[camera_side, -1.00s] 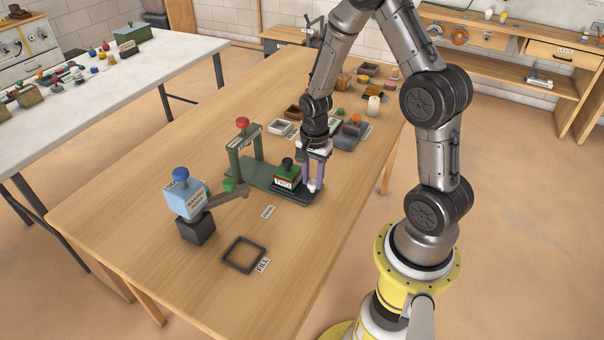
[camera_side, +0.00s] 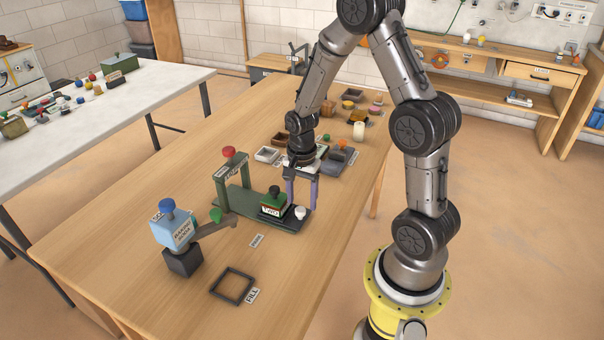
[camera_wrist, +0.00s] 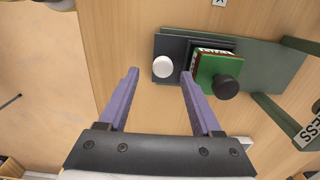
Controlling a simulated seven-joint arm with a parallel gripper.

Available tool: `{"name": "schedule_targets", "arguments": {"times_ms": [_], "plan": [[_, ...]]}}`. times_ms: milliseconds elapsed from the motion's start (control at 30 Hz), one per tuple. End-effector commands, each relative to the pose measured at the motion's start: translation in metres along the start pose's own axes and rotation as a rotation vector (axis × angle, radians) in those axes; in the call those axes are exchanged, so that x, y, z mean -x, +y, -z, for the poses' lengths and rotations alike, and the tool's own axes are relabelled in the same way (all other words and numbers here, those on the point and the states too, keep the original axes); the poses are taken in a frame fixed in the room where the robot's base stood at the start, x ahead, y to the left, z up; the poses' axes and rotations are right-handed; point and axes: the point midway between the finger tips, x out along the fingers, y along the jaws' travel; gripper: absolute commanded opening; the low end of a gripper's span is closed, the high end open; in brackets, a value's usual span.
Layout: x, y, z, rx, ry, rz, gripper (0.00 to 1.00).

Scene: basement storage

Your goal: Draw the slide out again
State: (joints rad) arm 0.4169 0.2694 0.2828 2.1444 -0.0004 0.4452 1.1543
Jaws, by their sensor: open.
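The slide is a dark flat plate (camera_side: 289,222) on the right end of a long green base (camera_side: 235,203). A white knob (camera_side: 300,212) stands at its outer end and shows in the wrist view (camera_wrist: 163,67). A green box with a black knob and a "TWO" label (camera_side: 273,205) sits on the plate. A green press frame with a red knob (camera_side: 231,168) stands over the base's other end. My gripper (camera_wrist: 160,74) is open and empty. In the wrist view the white knob appears between its fingertips; they look a little above it, not touching.
A blue box on a dark stand (camera_side: 173,232) and a lever arm with a green knob (camera_side: 216,216) stand at the near left. A square frame (camera_side: 232,286) labelled FILL lies in front. Trays and small items crowd the table behind my gripper.

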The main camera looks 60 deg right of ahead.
Motion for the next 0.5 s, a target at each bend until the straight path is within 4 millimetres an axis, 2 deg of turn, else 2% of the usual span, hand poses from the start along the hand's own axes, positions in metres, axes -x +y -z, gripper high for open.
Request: {"name": "schedule_targets", "arguments": {"times_ms": [100, 300, 500], "plan": [[0.028, -0.002, 0.001, 0.0, 0.003, 0.007, 0.66], [0.071, -0.001, 0.001, 0.0, 0.003, 0.005, 0.66], [0.099, 0.0, 0.001, 0.0, 0.001, 0.002, 0.66]]}}
